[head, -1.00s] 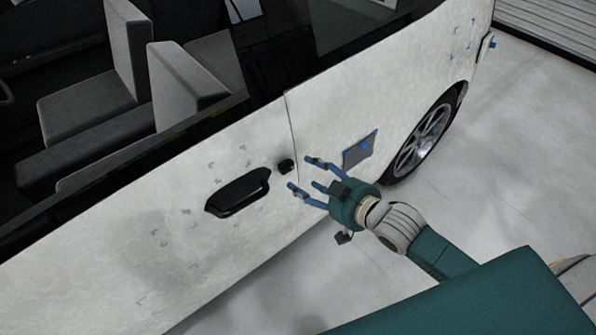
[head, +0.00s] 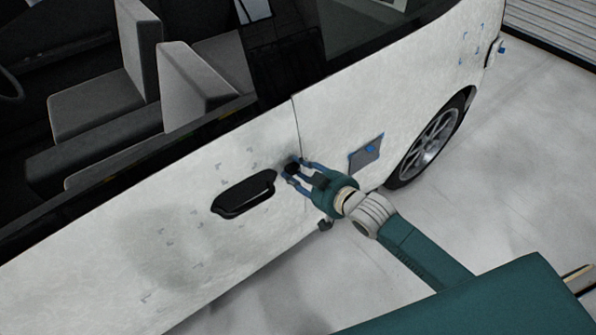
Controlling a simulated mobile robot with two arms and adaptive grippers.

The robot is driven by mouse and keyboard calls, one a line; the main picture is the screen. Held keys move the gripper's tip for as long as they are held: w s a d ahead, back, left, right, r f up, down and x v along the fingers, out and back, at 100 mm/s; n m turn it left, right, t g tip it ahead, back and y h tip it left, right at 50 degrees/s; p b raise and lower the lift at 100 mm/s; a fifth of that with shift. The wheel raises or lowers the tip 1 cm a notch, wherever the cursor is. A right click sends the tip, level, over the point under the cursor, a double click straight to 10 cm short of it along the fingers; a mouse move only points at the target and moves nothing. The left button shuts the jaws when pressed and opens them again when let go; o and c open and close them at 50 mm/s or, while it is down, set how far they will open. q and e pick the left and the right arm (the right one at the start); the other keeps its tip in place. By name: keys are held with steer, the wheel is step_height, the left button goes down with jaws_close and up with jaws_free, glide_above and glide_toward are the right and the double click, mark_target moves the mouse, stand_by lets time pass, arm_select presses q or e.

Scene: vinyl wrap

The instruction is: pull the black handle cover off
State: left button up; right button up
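The black handle cover (head: 291,169) is a small dark piece on the white car door, just right of the long black door handle (head: 244,194). My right gripper (head: 293,169) is at the cover, with its blue fingertips on either side of it, close against it. The fingers look closed onto the cover, which still sits at the door surface. The fingers hide part of the cover. My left gripper is not in view.
The white car body (head: 150,245) fills the left and middle. A grey square patch with blue tape (head: 366,154) is on the panel right of the gripper, near the rear wheel (head: 430,142). The pale floor (head: 510,170) at right is clear.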

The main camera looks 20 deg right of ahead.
steer(key=shift+r, duration=0.1)
steer(key=c, duration=0.6)
steer(key=shift+s+d+r+p, duration=0.1)
steer(key=shift+s+d+p, duration=0.15)
steer(key=shift+s+p, duration=0.4)
jaws_close()
steer(key=shift+s+d+r+p, duration=0.1)
steer(key=shift+s+d+p, duration=0.05)
steer(key=shift+s+p, duration=0.15)
steer(key=s+d+p, duration=0.2)
steer(key=s+p, duration=0.1)
steer(key=s, duration=0.2)
steer(key=shift+s+r+p, duration=0.35)
steer(key=shift+r+p, duration=0.05)
steer(key=shift+r, duration=0.05)
stand_by(0.5)
